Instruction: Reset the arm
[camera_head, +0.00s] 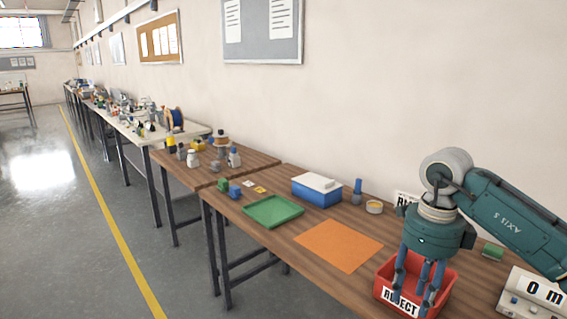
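My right gripper (416,285) comes in from the right on a teal arm and points straight down over the red bin labelled REJECT (447,290). Its fingers are spread apart, and their tips reach down to the bin's opening. I see nothing held between them. The bin's inside is partly hidden by the fingers and the front wall. My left gripper is not in view.
An orange mat (338,245) and a green tray (273,212) lie left of the bin on the wooden table. A blue box with a white top (317,189), a small round container (374,207) and a 0 m device (535,292) stand nearby.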

